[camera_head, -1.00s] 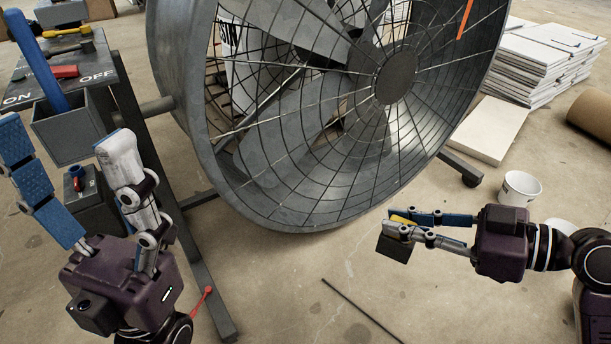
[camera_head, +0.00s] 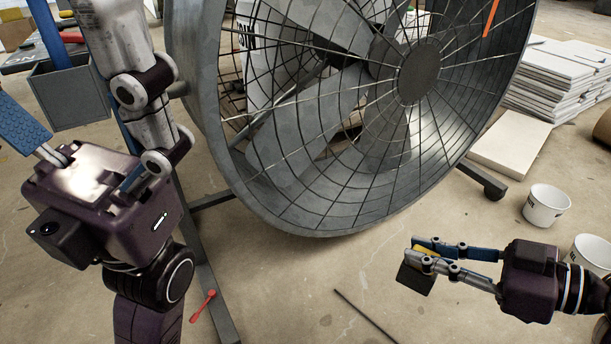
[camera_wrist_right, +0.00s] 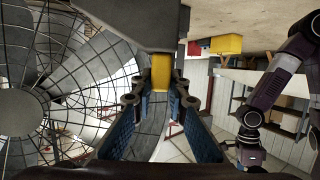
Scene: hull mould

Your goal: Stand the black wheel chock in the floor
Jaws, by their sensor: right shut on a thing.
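The black wheel chock (camera_head: 415,279) is in my right gripper (camera_head: 431,256), above the floor in front of the fan. A yellow part of it shows between the fingers. In the right wrist view the chock's dark grey body (camera_wrist_right: 145,25) is at the top, with its yellow part (camera_wrist_right: 161,73) between the fingertips. The floor (camera_head: 270,285) below it is bare concrete. My left gripper (camera_head: 65,95) is empty, its fingers spread wide, at the left near the camera; its fingertips run partly out of frame.
A large caged fan (camera_head: 330,215) fills the centre. White buckets (camera_head: 545,206) stand at the right, with stacked white slabs (camera_head: 560,75) behind. A thin dark rod (camera_head: 363,315) and a red-handled tool (camera_head: 203,305) lie on the floor. A grey bin (camera_head: 70,95) is at the left.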

